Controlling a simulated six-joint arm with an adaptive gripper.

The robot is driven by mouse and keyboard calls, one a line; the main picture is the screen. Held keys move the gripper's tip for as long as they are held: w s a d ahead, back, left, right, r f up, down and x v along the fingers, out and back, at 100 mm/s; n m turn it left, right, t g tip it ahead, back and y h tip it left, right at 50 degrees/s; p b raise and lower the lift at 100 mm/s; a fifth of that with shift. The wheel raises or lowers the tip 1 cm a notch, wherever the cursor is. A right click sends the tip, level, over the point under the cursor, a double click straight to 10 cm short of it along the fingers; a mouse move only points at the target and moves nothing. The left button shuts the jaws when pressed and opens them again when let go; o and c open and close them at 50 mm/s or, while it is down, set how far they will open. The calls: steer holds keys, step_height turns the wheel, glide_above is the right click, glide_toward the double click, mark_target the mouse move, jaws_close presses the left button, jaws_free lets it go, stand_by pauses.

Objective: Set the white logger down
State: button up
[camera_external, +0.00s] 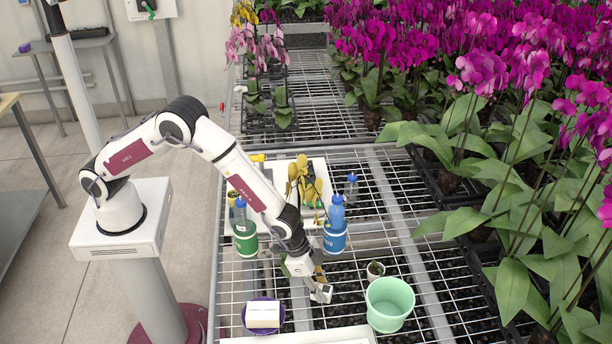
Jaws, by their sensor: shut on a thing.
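My gripper (314,283) points down over the wire bench and is shut on the white logger (321,294), a small pale block at its fingertips. The fingers and wrist partly cover the logger, and I cannot tell whether it touches the bench mesh. It is left of the mint green pot (389,305) and right of a purple dish (248,326) that has a white labelled box (263,314) on it.
A green cup (245,241) and blue cup (334,241) with bottles flank my wrist. A white tray (272,174) lies behind. Orchids crowd the right. Open mesh lies around the gripper.

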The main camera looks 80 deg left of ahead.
steer(key=shift+f, duration=0.1)
steer(key=o, duration=1.1)
steer(key=shift+v, duration=6.15)
steer(key=o, duration=0.7)
